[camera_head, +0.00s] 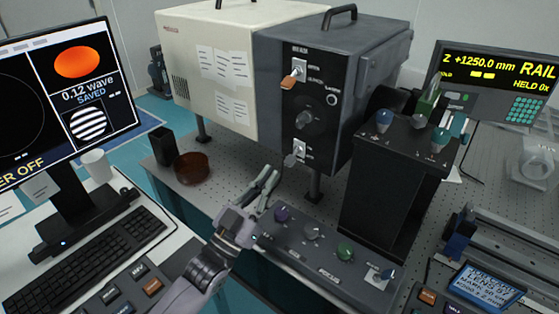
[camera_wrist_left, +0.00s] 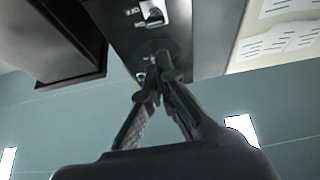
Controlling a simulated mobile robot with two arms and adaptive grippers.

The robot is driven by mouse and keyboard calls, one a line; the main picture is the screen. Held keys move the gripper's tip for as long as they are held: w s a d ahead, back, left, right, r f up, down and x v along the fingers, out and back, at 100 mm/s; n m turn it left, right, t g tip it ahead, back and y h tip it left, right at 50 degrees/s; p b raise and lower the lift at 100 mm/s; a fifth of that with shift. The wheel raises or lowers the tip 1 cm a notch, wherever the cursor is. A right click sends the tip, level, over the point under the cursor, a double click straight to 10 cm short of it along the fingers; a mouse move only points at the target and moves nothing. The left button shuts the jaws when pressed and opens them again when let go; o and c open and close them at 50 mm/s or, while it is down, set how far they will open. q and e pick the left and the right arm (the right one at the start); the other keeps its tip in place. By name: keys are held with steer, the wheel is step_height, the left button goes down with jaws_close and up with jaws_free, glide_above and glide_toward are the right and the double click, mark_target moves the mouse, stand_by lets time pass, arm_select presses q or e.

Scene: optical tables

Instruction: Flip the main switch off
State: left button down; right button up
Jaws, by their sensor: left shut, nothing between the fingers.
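The dark instrument box (camera_head: 335,60) has a front panel with an orange-tipped switch (camera_head: 290,80) at the top, a round black knob (camera_head: 308,118) in the middle and a grey lever switch (camera_head: 292,159) at the bottom. The labels are too small to tell which is the main switch. My left gripper (camera_head: 270,177) is shut and empty, its tips below and left of the grey lever, seemingly apart from it. In the left wrist view its closed tips (camera_wrist_left: 160,58) overlap the panel, and a switch with a pale plate (camera_wrist_left: 152,12) shows above them.
A console with several coloured knobs (camera_head: 312,233) lies below my left gripper. A dark pedestal with joysticks (camera_head: 400,150) stands to the right. A brown round dish (camera_head: 192,168) and a black cup (camera_head: 163,146) stand left. The monitor (camera_head: 75,100) is at far left.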

arm_select(q)
steer(key=v, duration=0.7)
steer(key=shift+s, duration=0.15)
steer(key=shift+a, duration=0.1)
